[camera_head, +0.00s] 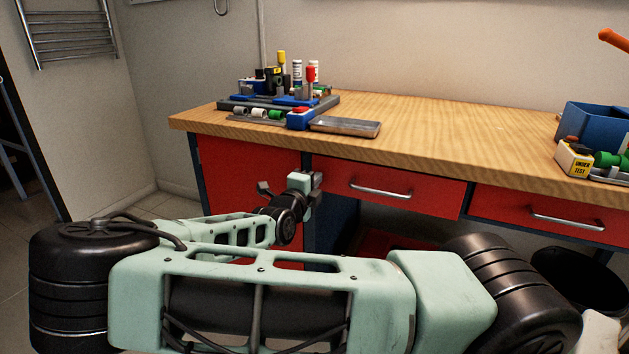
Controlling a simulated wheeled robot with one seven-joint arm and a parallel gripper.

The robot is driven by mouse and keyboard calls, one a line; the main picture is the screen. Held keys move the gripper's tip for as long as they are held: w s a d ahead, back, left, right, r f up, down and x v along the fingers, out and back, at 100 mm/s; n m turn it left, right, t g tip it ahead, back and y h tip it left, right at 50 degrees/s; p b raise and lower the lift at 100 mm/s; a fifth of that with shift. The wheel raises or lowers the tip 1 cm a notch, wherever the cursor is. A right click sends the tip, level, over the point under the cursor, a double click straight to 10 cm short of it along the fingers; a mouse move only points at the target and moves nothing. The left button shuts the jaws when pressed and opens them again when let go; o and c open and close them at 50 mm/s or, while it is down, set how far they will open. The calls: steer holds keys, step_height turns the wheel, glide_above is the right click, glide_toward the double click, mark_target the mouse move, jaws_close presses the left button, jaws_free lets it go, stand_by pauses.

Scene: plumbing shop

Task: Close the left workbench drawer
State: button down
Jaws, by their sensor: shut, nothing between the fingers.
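The left workbench drawer (420,190) has a red front with a silver bar handle (380,191). It sits under the wooden top, and its front looks about in line with the drawer to its right; I cannot tell whether a small gap is left. My gripper (316,181) is shut and empty. It is at the left end of this drawer's front, to the left of the handle, and overlaps the drawer's left edge in the picture. Whether it touches the front cannot be told. My arm hides the lower part of the bench.
The wooden benchtop (450,130) carries a rack of bottles and fittings (285,100), a grey tray (345,127) and a blue bin (595,125). A second red drawer (500,207) is to the right. A red cabinet front (235,165) is at left. A black bucket (580,275) stands below.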

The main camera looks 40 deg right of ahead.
steer(key=d+p, duration=0.1)
steer(key=p, duration=0.1)
steer(key=w+d+r+p, duration=0.1)
steer(key=shift+w+d+p, duration=0.1)
steer(key=shift+d+p, duration=0.25)
steer(key=shift+d, duration=0.05)
steer(key=shift+w+d+f+p, duration=0.2)
steer(key=shift+d+f+p, duration=0.2)
steer(key=shift+d+p, duration=0.2)
